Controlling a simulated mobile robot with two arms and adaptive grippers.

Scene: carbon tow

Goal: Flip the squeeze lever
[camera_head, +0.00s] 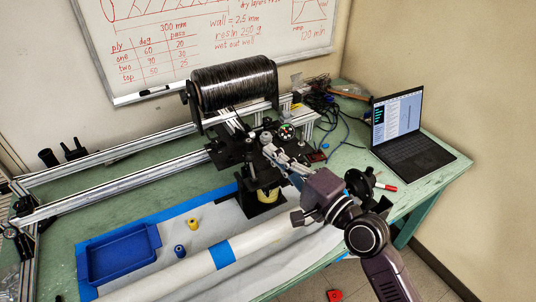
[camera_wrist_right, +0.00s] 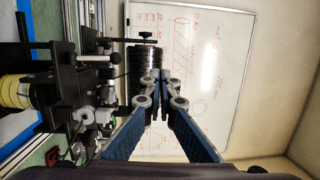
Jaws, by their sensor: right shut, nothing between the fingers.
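My right gripper (camera_head: 277,155) is shut and empty, reaching over the front of the black winding carriage (camera_head: 228,152). In the right wrist view its blue-grey fingers (camera_wrist_right: 160,76) meet at the tips. A yellow spool (camera_head: 267,195) sits below the carriage on a black stand. My left gripper is not in view.
A black tow-wound cylinder (camera_head: 234,83) lies behind the carriage on aluminium rails (camera_head: 110,187). A laptop (camera_head: 411,135) and loose cables stand at the right. A blue tray (camera_head: 120,254), two small bobbins (camera_head: 193,224) and a white roll (camera_head: 190,268) lie in front.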

